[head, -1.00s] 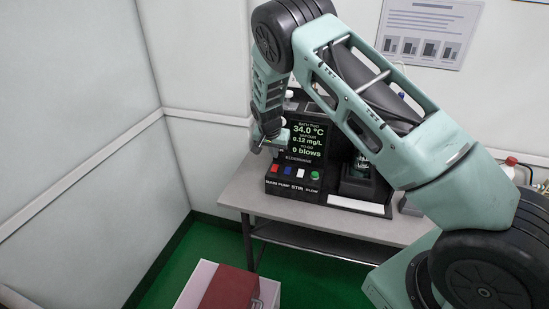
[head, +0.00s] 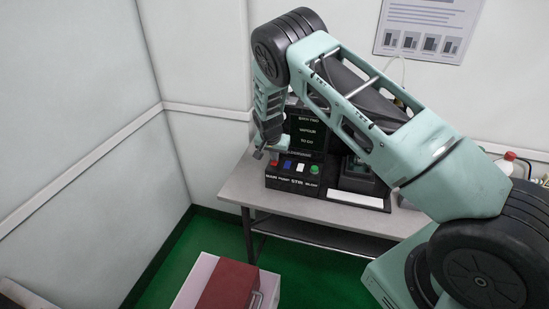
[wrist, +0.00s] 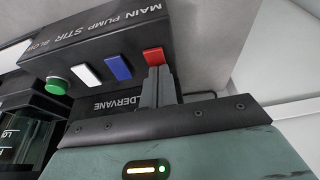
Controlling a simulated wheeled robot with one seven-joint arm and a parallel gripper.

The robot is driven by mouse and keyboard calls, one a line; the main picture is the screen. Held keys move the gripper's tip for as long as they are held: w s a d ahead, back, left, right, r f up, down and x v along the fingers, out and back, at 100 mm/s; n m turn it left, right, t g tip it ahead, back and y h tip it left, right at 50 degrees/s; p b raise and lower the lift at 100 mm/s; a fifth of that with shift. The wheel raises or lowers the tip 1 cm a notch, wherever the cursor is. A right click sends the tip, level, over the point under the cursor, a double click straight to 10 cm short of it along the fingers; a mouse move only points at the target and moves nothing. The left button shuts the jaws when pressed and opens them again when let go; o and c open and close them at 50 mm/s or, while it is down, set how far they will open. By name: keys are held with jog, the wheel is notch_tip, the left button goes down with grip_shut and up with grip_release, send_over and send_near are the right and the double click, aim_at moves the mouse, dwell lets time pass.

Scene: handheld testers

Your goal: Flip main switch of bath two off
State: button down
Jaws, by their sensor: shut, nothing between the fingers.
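The bath two tester (head: 300,177) is a black box on the table. Its screen (head: 306,133) is dark, showing only dim labels and no values. On its front ledge are a red switch (wrist: 153,56) labelled MAIN, a blue one (wrist: 118,67), a white one (wrist: 88,75) and a round green button (wrist: 57,85). The red switch also shows in the head view (head: 274,164). My gripper (wrist: 157,72) is shut and empty, its fingertips right at the red switch. I cannot tell whether they touch it.
The tester stands on a grey table (head: 238,187) near the left wall. A glass vessel (wrist: 25,135) in a black holder is beside the switches. A red and white box (head: 228,287) is on the green floor in front. A red-capped bottle (head: 508,163) stands at right.

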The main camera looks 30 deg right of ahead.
jog(key=shift+s+f, duration=0.15)
jog(key=shift+s+a+f, duration=0.1)
jog(key=shift+s+a, duration=0.5)
jog(key=shift+a, duration=0.1)
